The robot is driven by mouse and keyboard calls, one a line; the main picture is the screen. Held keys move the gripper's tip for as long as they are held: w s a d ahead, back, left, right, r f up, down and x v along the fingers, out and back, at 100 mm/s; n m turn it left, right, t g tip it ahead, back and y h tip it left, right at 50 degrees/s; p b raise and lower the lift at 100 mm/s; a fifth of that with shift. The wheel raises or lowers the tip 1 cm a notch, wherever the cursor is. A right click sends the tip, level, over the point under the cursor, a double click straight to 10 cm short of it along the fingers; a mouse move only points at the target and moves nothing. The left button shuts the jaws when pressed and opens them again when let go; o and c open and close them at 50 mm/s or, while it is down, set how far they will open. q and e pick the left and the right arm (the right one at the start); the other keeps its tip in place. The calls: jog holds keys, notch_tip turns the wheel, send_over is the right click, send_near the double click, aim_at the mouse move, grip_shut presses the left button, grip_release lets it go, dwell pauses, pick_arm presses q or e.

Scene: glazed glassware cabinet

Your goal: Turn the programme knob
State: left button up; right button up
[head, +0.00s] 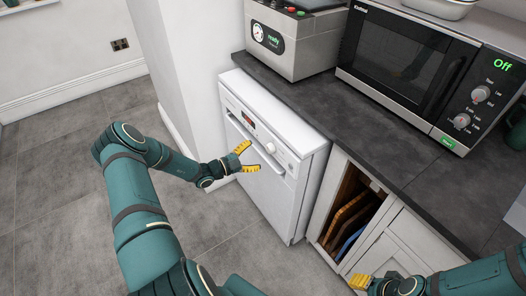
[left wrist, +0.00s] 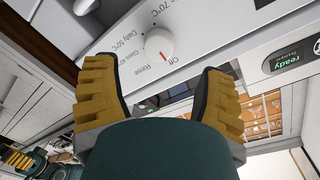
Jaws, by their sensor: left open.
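The programme knob (left wrist: 158,44) is a round white dial on the white dishwasher panel, seen in the left wrist view. Its red mark points towards the "Off" label, with "Rinse" beside it. In the head view the knob (head: 270,148) is small on the front of the dishwasher (head: 265,190). My left gripper (head: 250,157) is open and empty in front of the panel. In the left wrist view its yellow fingers (left wrist: 160,72) are spread wide, with the knob just beyond and between the tips, apparently untouched. My right gripper (head: 361,282) is partly visible at the bottom; its opening is unclear.
A dark worktop (head: 360,115) runs above the dishwasher. On it stand a microwave (head: 400,65) showing "Off" and a grey machine (head: 290,40) with a gauge. An open cubby (head: 352,210) holding boards is right of the dishwasher. The grey floor (head: 60,190) at left is clear.

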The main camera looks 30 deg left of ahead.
pick_arm(q)
jog(key=v, duration=0.5)
jog(key=shift+s+a, duration=0.2)
jog(key=shift+s, duration=0.1)
